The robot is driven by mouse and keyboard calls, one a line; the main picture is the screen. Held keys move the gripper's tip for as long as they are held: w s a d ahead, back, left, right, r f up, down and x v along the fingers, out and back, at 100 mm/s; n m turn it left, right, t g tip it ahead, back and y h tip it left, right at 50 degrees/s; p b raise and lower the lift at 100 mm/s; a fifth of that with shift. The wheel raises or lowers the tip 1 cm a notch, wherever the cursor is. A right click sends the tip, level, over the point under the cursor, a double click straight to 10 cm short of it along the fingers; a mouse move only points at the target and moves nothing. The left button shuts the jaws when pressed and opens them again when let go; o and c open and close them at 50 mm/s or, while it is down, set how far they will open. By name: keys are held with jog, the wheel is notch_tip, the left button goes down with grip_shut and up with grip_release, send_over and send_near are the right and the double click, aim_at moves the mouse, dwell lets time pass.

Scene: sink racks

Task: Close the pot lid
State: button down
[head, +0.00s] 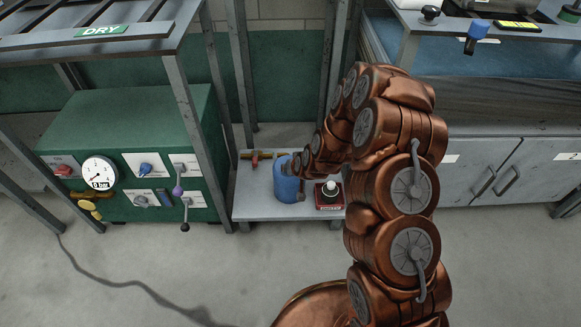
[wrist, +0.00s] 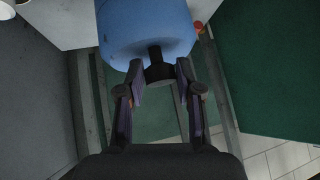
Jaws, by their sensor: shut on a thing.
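A blue rounded pot (head: 286,189) stands on the low grey table in the head view, and its blue body (wrist: 147,28) fills the top middle of the wrist view. A dark knob on a short stem (wrist: 158,72) sticks out from it. My gripper (wrist: 161,68) has its two fingers on either side of this knob and is shut on it. In the head view my gripper is at the right of the pot, small and partly hidden by my arm. I cannot tell a separate lid from the pot body, nor whether it is open.
A red box with a round white-and-dark top (head: 329,195) stands just right of the pot. A brass pipe with a red valve (head: 255,160) lies behind left. A green control cabinet (head: 130,150) and rack posts flank the low table (head: 262,208). Grey cupboards (head: 505,170) stand right.

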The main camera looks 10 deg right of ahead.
jog(key=c, duration=1)
grip_release()
jog(key=shift+s+a+f, duration=0.35)
jog(key=shift+s+f, duration=0.05)
jog(key=shift+s, duration=0.1)
jog(key=shift+o, duration=0.9)
jog(key=shift+w+d+r, duration=0.2)
jog(key=shift+w+d, duration=0.05)
jog(key=shift+d, duration=0.05)
jog(key=v, duration=1.2)
